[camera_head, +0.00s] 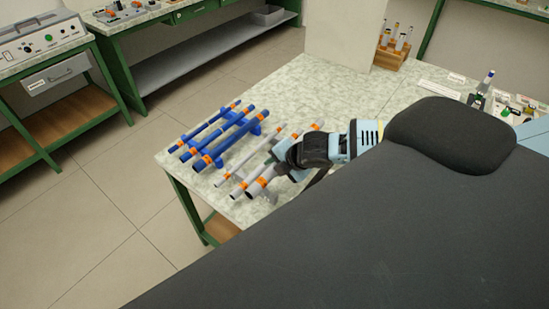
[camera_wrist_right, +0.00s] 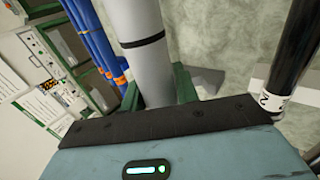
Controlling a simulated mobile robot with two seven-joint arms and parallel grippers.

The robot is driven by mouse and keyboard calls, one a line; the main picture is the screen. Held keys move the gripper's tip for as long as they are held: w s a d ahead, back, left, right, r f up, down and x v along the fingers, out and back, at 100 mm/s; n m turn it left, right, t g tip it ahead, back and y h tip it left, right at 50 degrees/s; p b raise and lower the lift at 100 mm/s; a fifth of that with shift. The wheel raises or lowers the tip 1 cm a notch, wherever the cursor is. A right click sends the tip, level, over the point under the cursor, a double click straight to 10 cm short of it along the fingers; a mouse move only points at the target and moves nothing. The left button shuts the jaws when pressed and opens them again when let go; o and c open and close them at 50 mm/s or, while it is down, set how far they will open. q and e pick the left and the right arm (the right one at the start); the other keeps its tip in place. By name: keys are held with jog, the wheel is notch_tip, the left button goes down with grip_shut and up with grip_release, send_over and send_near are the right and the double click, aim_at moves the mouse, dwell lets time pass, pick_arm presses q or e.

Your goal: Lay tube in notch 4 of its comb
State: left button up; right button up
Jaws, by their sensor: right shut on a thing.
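My right gripper (camera_head: 279,162) is over the worktable and shut on a grey tube. In the right wrist view this grey tube (camera_wrist_right: 143,55) has a black band and runs away from the palm, between two green parts. In the head view my gripper and wrist hide much of it. Beside and under the gripper are pale grey tubes (camera_head: 240,161) with orange clips, lying side by side. The gripper covers part of this set, so its notches cannot be told apart. My left gripper is not in view.
Blue tubes (camera_head: 220,143) with orange clips lie on a blue comb to the left; they also show in the wrist view (camera_wrist_right: 97,38). A black rod (camera_wrist_right: 292,58) with a white label is at right there. A wooden vial rack (camera_head: 391,57) stands far back. The table's middle (camera_head: 315,95) is clear.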

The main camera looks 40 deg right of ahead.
aim_at(276, 188)
notch_tip(276, 188, down, 4)
jog(key=shift+s+b, duration=0.1)
jog(key=shift+b, duration=0.5)
jog(key=shift+f, duration=0.6)
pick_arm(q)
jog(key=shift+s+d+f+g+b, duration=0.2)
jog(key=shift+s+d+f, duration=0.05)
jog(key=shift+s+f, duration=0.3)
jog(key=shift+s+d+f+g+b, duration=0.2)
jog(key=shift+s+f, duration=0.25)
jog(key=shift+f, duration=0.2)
pick_arm(e)
jog(key=shift+f, duration=0.3)
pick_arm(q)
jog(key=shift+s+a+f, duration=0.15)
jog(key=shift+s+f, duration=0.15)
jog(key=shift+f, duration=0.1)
pick_arm(e)
jog(key=shift+f, duration=0.35)
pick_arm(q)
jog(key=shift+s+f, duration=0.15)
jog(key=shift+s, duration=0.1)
pick_arm(e)
jog(key=shift+s+f, duration=0.1)
jog(key=shift+f, duration=0.2)
